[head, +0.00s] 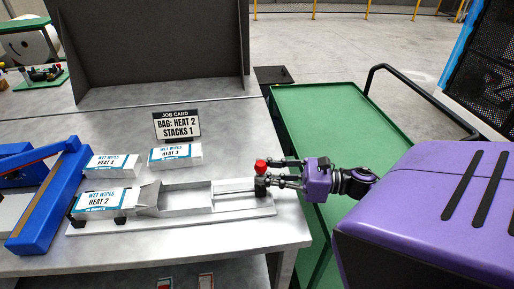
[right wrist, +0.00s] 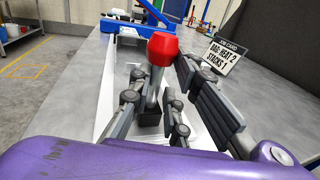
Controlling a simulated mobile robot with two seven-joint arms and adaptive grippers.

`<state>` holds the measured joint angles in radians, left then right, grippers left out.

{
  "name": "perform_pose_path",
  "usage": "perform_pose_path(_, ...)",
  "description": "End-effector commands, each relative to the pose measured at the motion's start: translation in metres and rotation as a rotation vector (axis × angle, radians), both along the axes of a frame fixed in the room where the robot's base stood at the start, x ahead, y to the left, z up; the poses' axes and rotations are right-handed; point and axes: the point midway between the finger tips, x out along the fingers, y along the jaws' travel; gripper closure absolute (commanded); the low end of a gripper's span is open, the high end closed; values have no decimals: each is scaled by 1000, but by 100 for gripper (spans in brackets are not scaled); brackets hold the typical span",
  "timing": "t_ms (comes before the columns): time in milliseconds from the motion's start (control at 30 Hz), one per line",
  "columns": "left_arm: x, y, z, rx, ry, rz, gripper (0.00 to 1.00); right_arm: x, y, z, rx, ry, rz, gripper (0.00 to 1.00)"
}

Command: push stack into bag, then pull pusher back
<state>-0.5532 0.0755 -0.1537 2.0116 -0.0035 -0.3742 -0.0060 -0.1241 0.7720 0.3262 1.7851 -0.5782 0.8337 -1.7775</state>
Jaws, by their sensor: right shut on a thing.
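The white and blue bag labelled HEAT 2 (head: 101,202) lies at the left end of the metal loading trough (head: 188,211), its mouth end against the trough's flared chute. The pusher's red knob (head: 260,165) stands on a dark post at the trough's right end, with a thin rod running left from it. My right gripper (head: 276,173) is shut on the pusher's post, below the knob. In the right wrist view the fingers lie on both sides of the post under the red knob (right wrist: 163,48). I cannot make out a separate stack in the trough. My left gripper is out of view.
Packs labelled HEAT 4 (head: 113,162) and HEAT 3 (head: 175,153) lie behind the trough. A job card (head: 177,125) reads BAG: HEAT 2, STACKS 1. A blue machine (head: 48,205) stands at left. A green cart (head: 330,115) stands right of the table edge.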

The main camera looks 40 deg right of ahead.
Motion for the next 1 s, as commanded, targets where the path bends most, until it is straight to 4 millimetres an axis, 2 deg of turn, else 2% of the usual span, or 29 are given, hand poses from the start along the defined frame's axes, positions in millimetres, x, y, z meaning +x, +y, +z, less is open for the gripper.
perform_pose_path(33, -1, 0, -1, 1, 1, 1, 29, -6, 3, -7, -6, 10, 12, 100)
perform_pose_path(267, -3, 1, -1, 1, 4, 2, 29, -6, 3, -7, -6, 10, 12, 100)
perform_pose_path(300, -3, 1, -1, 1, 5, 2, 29, -6, 3, -7, -6, 11, 11, 78)
perform_pose_path(367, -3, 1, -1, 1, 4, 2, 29, -5, 2, -7, -6, 11, 10, 72)
perform_pose_path(833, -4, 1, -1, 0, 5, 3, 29, -3, 0, -3, -3, 4, 5, 72)
perform_pose_path(1000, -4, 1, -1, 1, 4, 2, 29, -15, -12, -3, -2, 7, 1, 72)
